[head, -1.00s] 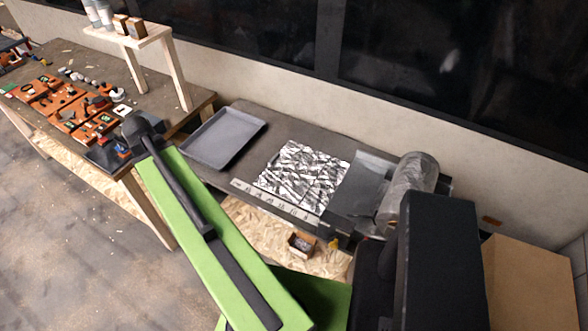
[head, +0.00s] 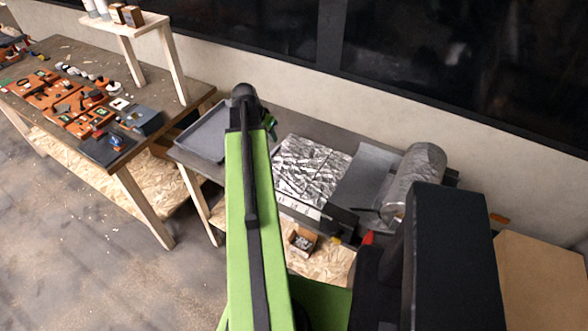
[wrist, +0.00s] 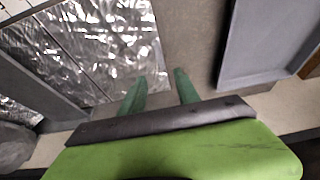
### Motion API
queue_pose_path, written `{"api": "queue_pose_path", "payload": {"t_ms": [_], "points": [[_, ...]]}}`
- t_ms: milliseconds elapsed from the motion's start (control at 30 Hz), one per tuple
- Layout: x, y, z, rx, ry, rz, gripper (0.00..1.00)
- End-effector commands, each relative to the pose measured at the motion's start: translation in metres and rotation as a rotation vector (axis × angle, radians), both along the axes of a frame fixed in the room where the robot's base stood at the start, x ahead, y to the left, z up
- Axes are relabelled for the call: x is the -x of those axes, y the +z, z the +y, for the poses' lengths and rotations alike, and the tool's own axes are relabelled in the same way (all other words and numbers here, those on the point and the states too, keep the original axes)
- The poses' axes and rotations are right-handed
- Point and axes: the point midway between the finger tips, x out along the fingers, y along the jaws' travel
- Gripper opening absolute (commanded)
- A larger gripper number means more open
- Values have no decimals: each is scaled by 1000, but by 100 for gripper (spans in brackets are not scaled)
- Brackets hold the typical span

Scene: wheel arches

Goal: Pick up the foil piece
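The foil piece (head: 312,168) is a crinkled silver sheet lying flat on the dark bench, right of my arm in the head view. In the wrist view the foil (wrist: 95,40) fills the upper left. My gripper (wrist: 159,88) has two green fingers, spread apart with nothing between them. The left finger is beside the foil's edge in the picture; the right finger is over bare bench. In the head view my gripper (head: 271,126) is mostly hidden behind my arm, with only a bit of green showing. I cannot tell its height above the bench.
A grey tray (head: 203,135) lies left of the foil, also at right in the wrist view (wrist: 265,45). A foil roll (head: 412,180) with a grey plate (head: 365,178) stands on the right. A small box (head: 301,240) sits on the lower shelf. A tool-covered table (head: 45,60) is at far left.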

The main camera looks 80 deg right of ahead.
Motion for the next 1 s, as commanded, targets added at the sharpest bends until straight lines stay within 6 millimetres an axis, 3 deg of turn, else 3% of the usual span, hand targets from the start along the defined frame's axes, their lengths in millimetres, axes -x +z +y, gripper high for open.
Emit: {"api": "queue_pose_path", "payload": {"t_ms": [33, 200, 467, 767, 1000], "points": [[1, -23, -6, 0, 0, 0, 38], [4, -53, -19, 0, 0, 0, 38], [7, -58, -24, 0, 0, 0, 38], [14, -101, -46, -1, 0, 0, 38], [15, -99, -47, -1, 0, 0, 38]]}}
